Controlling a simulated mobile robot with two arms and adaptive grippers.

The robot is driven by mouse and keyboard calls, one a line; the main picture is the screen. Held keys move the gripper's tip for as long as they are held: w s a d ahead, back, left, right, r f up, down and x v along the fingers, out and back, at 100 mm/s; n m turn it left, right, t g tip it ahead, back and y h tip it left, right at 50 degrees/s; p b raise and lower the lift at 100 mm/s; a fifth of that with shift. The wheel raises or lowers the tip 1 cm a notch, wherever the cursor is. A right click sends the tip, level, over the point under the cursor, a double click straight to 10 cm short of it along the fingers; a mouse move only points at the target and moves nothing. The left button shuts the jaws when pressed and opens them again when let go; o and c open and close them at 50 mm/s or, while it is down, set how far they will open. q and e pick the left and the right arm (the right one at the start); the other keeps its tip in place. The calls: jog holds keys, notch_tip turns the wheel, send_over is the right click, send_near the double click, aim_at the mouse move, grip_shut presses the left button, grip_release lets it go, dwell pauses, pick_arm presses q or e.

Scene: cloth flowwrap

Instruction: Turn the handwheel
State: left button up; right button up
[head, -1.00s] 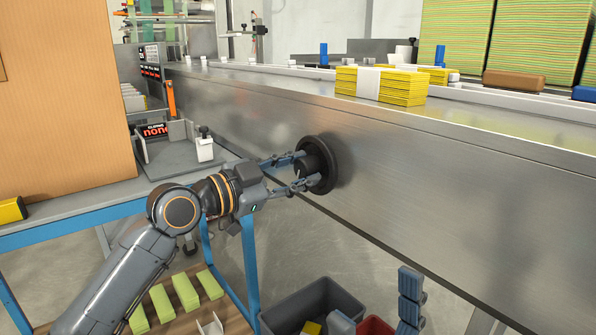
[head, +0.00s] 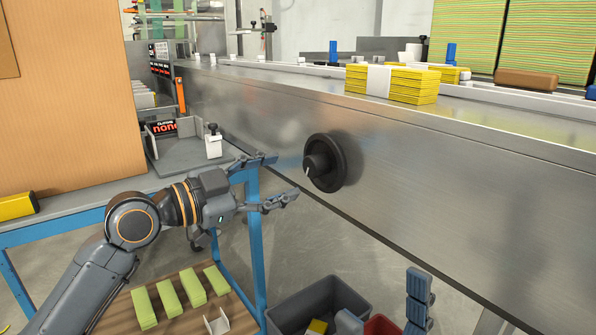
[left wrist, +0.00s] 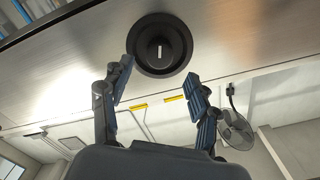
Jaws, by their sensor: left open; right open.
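The handwheel (head: 338,163) is a round black wheel with a central hub and a white mark, on the side of the long metal machine. It also shows in the left wrist view (left wrist: 174,57), with the white mark upright there. My left gripper (head: 283,179) is open and empty, apart from the handwheel and to its left in the head view. In the left wrist view its two fingers (left wrist: 160,92) are spread below the hub. My right gripper (head: 418,300) shows only in part at the bottom right of the head view, far below the handwheel.
The metal machine (head: 450,175) runs across the view with yellow cloth stacks (head: 410,84) on top. A blue-framed table (head: 75,213) with a cardboard box (head: 70,100) stands at left. A grey bin (head: 300,306) and a red bin (head: 381,326) are below.

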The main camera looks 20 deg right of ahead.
pick_arm(q)
jog(key=v, duration=0.5)
jog(key=shift+a, duration=0.1)
jog(key=shift+f, duration=0.1)
